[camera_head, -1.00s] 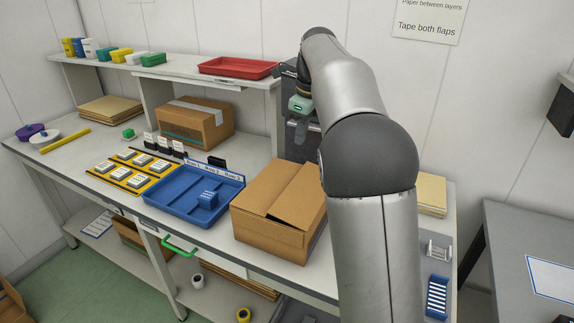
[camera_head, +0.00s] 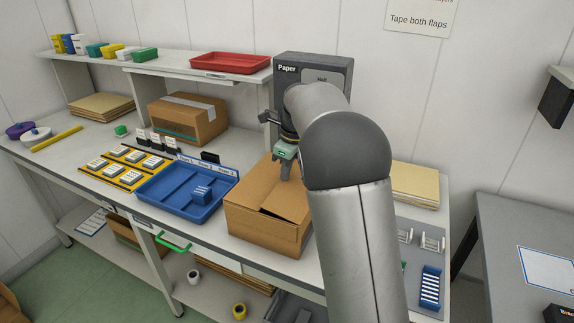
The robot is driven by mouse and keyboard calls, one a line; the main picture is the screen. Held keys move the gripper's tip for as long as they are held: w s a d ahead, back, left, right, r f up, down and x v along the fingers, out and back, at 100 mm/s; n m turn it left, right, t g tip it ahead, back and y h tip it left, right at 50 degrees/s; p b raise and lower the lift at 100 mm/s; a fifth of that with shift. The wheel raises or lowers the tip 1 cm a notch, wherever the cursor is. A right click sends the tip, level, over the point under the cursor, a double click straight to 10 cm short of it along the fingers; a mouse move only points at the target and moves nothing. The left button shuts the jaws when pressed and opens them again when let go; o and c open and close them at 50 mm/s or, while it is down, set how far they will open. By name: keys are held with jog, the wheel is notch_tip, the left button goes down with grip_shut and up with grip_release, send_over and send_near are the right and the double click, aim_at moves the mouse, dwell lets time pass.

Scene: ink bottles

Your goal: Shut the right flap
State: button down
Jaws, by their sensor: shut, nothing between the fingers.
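The brown cardboard box (camera_head: 262,233) stands near the front edge of the bench. Its left flap (camera_head: 252,188) lies over the top. Its right flap (camera_head: 288,203) also lies over the top, almost flat, with a narrow dark gap at the front between the flaps. My gripper (camera_head: 285,177) points down at the back of the box top, by the right flap. It is shut and empty. I cannot tell whether the fingertips touch the cardboard. My arm hides the right side of the box.
A blue tray (camera_head: 169,206) stands left of the box. Behind are a taped carton (camera_head: 187,128) and a grey paper dispenser (camera_head: 318,68). Flat card sheets (camera_head: 415,180) and small white and blue racks (camera_head: 430,283) lie right of my arm.

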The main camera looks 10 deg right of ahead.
aim_at(292, 180)
jog(key=shift+r+p, duration=0.1)
jog(key=shift+p, duration=0.5)
jog(key=shift+w+a+h+p, duration=0.15)
jog(key=shift+h+p, duration=0.15)
jog(key=shift+p, duration=0.25)
jog(key=shift+f+g, duration=0.4)
jog(key=shift+f, duration=0.15)
jog(key=shift+r, duration=0.1)
jog(key=shift+r+p, duration=0.9)
jog(key=shift+p, duration=0.25)
notch_tip(292, 180, up, 13)
jog(key=d+p, duration=0.1)
jog(key=p, duration=0.1)
notch_tip(292, 180, down, 15)
jog(key=shift+p, duration=0.45)
